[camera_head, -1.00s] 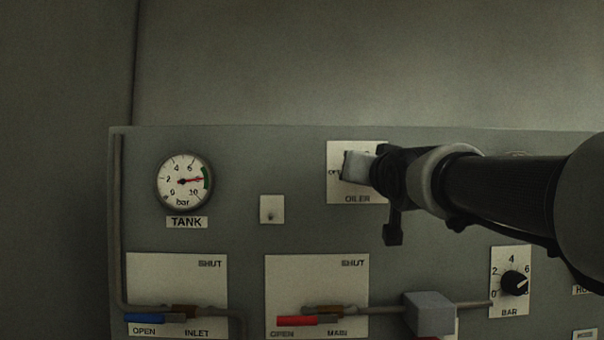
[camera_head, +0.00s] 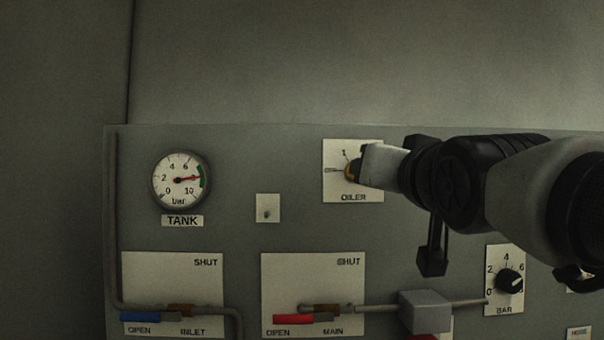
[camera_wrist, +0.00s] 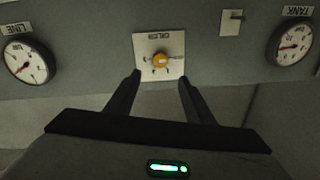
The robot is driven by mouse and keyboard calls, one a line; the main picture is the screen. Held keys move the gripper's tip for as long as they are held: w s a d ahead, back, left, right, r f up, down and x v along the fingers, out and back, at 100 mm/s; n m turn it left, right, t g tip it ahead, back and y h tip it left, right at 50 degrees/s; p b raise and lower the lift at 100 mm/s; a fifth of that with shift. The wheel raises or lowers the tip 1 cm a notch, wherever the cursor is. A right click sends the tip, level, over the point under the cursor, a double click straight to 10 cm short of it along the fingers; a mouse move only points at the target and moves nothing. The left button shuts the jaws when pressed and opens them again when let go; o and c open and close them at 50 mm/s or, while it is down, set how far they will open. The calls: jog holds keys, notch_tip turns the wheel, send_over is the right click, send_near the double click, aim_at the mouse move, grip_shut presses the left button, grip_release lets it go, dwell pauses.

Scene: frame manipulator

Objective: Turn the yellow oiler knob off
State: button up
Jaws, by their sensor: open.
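The yellow oiler knob (camera_head: 351,173) sits on its white OILER plate (camera_head: 333,191), partly hidden behind my gripper (camera_head: 372,165) in the head view. The wrist view shows the whole round yellow knob (camera_wrist: 160,60) on the plate (camera_wrist: 143,42), which appears upside down there. My gripper (camera_wrist: 159,78) is open, with its two dark fingers apart and nothing between them. In the wrist view the fingertips lie just below the knob, one toward each side. I cannot tell the knob's exact setting or whether a finger touches it.
The TANK gauge (camera_head: 180,179) and a small toggle switch (camera_head: 267,210) are to the left. The blue INLET lever (camera_head: 141,317), red MAIN lever (camera_head: 300,319), grey box (camera_head: 426,312) and black BAR knob (camera_head: 509,281) are lower down. The wall above the panel is bare.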

jog(key=s, duration=0.5)
jog(key=shift+f, duration=0.1)
notch_tip(320, 180, down, 20)
jog(key=s+g, duration=0.2)
jog(key=g, duration=0.4)
jog(key=s+f+n+g, duration=0.1)
jog(key=s+f+g, duration=0.4)
jog(key=f, duration=0.4)
jog(key=s+f+n+g, duration=0.1)
jog(key=s+f+g, duration=0.1)
jog(key=s+f, duration=0.65)
notch_tip(320, 180, up, 22)
jog(key=w+p, duration=0.2)
jog(key=p, duration=2.1)
jog(key=shift+w+a+h, duration=0.25)
jog(key=shift+w+h, duration=0.05)
jog(key=shift+w, duration=0.1)
